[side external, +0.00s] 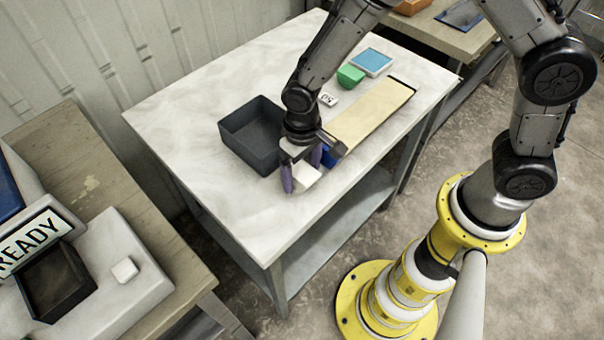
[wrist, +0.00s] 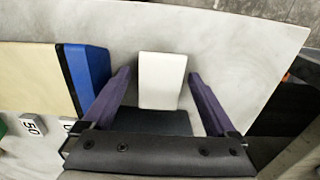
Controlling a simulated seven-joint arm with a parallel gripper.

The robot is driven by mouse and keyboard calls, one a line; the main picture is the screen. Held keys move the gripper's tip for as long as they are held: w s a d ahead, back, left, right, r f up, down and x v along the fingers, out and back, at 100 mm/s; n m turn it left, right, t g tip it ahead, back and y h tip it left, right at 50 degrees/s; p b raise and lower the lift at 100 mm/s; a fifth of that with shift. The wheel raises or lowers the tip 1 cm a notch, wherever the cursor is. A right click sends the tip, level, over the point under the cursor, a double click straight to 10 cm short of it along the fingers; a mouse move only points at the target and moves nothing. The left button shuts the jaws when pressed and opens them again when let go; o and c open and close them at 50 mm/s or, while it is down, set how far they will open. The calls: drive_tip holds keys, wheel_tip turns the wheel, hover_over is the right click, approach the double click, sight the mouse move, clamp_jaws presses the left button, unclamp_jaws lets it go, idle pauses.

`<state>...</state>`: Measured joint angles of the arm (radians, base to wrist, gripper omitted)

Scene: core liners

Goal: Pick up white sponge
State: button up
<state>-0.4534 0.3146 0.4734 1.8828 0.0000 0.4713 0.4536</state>
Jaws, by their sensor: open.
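The white sponge (side external: 306,178) is a small pale block on the white table (side external: 210,90), near its front edge. In the wrist view the sponge (wrist: 162,80) stands between the two purple fingers of my gripper (wrist: 160,88), with a gap on both sides. In the side view my gripper (side external: 302,172) is low over the table with its fingers around the sponge. It is open and holds nothing. A finger and the wrist partly hide the sponge there.
A dark open bin (side external: 230,135) stands left of my gripper. A blue block (wrist: 88,75) lies close beside one finger, at the end of a beige board (side external: 370,112). A green block (side external: 350,75), a blue-topped tray (side external: 371,62) and a number tag (side external: 327,99) lie behind.

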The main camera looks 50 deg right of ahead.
drive_tip(key=c, duration=1.4)
